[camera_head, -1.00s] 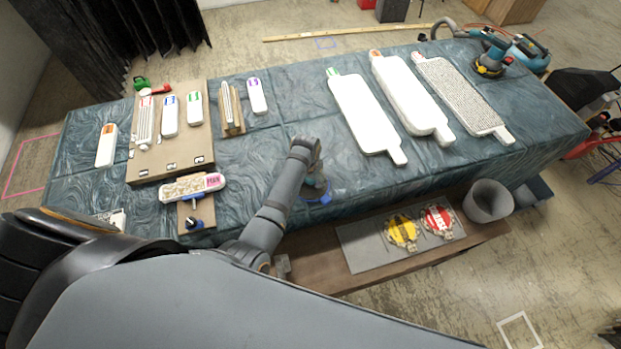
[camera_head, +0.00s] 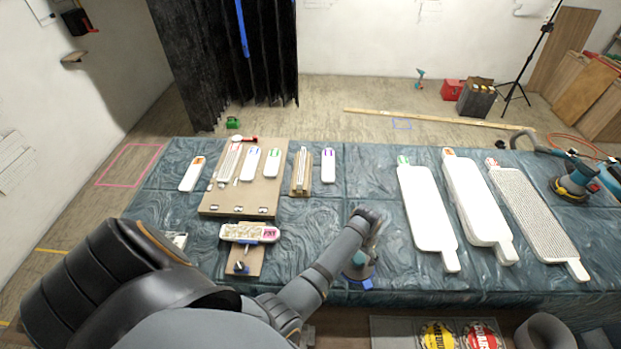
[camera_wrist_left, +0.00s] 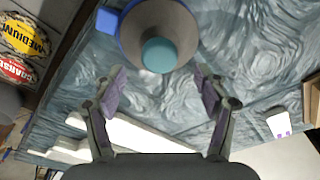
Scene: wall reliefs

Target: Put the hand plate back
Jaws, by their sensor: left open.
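A round grey plate with a teal knob, which looks like the hand plate (camera_wrist_left: 158,28), lies on the marbled blue-grey cloth. In the head view the hand plate (camera_head: 358,272) is at the table's near edge, partly hidden by my left arm, with a blue tab (camera_head: 367,284) beside it. My left gripper (camera_wrist_left: 161,84) is open and empty. Its fingers point down to the cloth, spread on either side of the knob in the picture, with no contact visible. In the head view the left gripper (camera_head: 368,240) is at the plate, fingers hardly visible. My right gripper is not in view.
A brown board (camera_head: 238,203) with several labelled white blocks lies left. Three long white panels (camera_head: 428,205) lie right. Yellow (camera_head: 438,336) and red (camera_head: 482,336) discs and a grey bin (camera_head: 545,332) are below the near edge. Cloth between board and panels is mostly clear.

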